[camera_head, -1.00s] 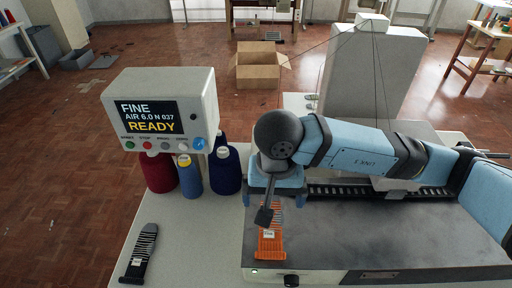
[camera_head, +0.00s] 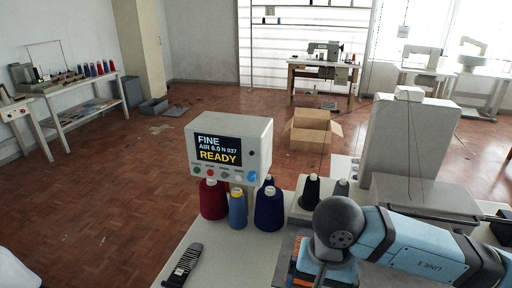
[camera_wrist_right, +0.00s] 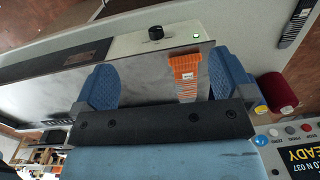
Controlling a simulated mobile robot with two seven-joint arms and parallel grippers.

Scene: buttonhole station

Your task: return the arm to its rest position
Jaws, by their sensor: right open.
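My right arm (camera_head: 420,245) reaches in from the right in the head view. The gap between the fingers is empty. An orange comb-like piece (camera_wrist_right: 184,76) with a white label lies on the bed beyond the fingers, nearer the right finger. In the head view the gripper hides most of this piece. My left gripper does not show.
A display box (camera_head: 230,146) reading READY stands left of the arm, with red, blue and navy thread cones (camera_head: 269,208) below it. A black comb-like piece (camera_head: 183,264) lies on the table. A grey block (camera_head: 410,140) stands behind the arm. A cardboard box (camera_head: 312,132) is on the floor.

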